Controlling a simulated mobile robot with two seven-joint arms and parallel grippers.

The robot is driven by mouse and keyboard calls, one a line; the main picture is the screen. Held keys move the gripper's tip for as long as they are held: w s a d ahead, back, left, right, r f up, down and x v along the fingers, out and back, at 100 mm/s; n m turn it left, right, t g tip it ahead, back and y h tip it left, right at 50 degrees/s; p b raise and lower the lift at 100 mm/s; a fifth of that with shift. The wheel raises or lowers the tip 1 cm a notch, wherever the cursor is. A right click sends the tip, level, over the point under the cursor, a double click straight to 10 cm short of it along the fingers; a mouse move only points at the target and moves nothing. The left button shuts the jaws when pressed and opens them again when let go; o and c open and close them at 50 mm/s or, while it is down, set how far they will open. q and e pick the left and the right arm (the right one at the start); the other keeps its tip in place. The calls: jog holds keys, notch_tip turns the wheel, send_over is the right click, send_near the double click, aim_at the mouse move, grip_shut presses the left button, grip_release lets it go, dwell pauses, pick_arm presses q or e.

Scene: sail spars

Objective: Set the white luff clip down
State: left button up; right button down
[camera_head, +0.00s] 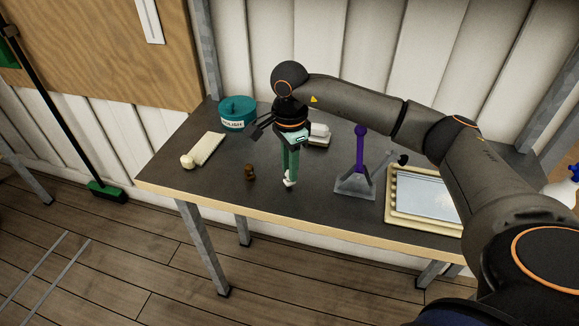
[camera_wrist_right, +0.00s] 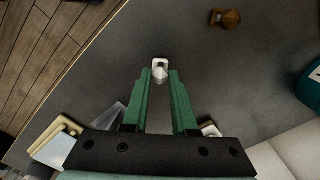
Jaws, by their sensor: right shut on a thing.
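The white luff clip (camera_wrist_right: 160,70) is a small white piece with a hole, held between the green fingertips in the right wrist view. In the head view the clip (camera_head: 290,179) shows at the lower end of the fingers, low over the dark table (camera_head: 225,188). I cannot tell whether it touches the tabletop. My right gripper (camera_head: 289,172) points down and is shut on the clip; its fingers also show in the right wrist view (camera_wrist_right: 160,77). My left gripper is not in view.
A brown piece (camera_head: 250,172) stands just left of the clip. A white roll (camera_head: 204,150) and teal tin (camera_head: 237,113) lie further left. Right are a purple-posted stand (camera_head: 360,150) and a framed tray (camera_head: 398,212). A white block (camera_head: 320,134) sits behind the gripper. The front middle is clear.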

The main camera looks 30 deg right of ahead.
jog(key=shift+f, duration=0.35)
jog(key=shift+f, duration=0.1)
jog(key=shift+f, duration=0.15)
jog(key=c, duration=0.7)
grip_release()
